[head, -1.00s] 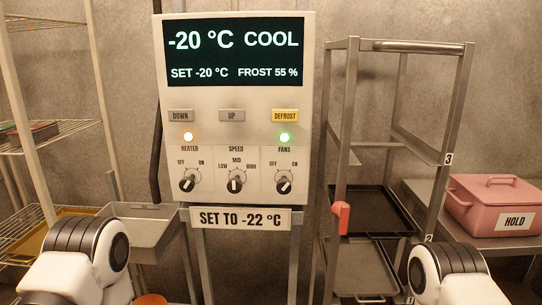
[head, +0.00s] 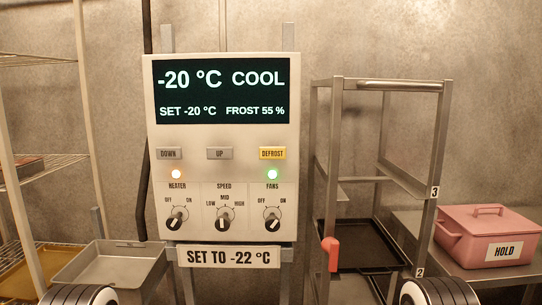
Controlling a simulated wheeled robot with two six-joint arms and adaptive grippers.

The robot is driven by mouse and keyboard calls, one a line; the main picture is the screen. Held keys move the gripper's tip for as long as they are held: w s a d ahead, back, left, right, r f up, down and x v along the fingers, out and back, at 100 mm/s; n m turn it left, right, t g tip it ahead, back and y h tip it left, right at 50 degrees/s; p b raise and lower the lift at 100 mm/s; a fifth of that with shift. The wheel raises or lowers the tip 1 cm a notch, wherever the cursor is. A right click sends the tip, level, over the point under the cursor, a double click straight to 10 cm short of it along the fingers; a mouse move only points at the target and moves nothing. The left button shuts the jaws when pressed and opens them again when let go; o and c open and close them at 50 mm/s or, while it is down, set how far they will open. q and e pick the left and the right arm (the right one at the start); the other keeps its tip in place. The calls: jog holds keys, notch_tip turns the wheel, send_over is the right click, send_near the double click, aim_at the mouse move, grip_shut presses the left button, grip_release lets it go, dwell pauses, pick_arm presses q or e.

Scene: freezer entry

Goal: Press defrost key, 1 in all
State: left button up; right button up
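The yellow DEFROST key (head: 272,153) is on the right of the key row of the white control panel (head: 225,200). Grey DOWN (head: 168,154) and UP (head: 219,153) keys sit to its left. The display (head: 221,92) reads -20 °C, COOL, SET -20 °C, FROST 55 %. Only parts of my two arms show at the bottom edge. Both grippers are out of view, and nothing touches the panel.
A sign (head: 228,257) below the panel reads SET TO -22 °C. A metal rack (head: 320,150) with a red handle (head: 330,254) stands right of the panel. A pink HOLD box (head: 455,240) is farther right. A grey tray (head: 85,265) is at lower left. The space before the panel is clear.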

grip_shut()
